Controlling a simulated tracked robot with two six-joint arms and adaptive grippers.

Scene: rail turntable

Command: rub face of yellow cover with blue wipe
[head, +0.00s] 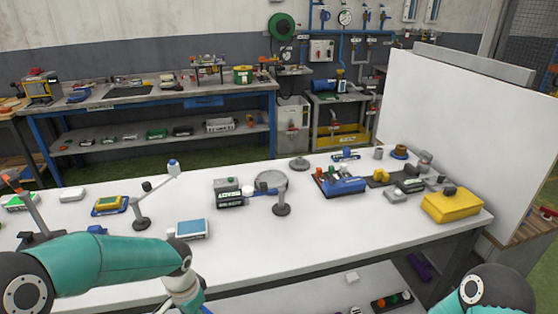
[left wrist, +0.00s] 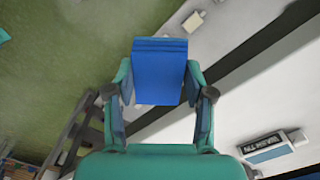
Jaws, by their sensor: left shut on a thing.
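The blue wipe (left wrist: 160,70) is a folded blue block-like pad. It sits between the fingers of my left gripper (left wrist: 160,92), which is shut on it. In the head view my left gripper (head: 190,302) is low at the bottom edge, in front of the table, mostly cut off. The yellow cover (head: 452,206) looks like the large yellow box at the right end of the white table, far to the right of my left gripper. My right arm shows at the bottom right, but its gripper is out of view.
The white table (head: 330,222) holds a blue-topped box (head: 192,229), a dark green device (head: 228,193), a post on a round base (head: 281,209) and a blue tray-like unit (head: 343,185). A white panel (head: 470,120) stands behind the right end. The table's front middle is clear.

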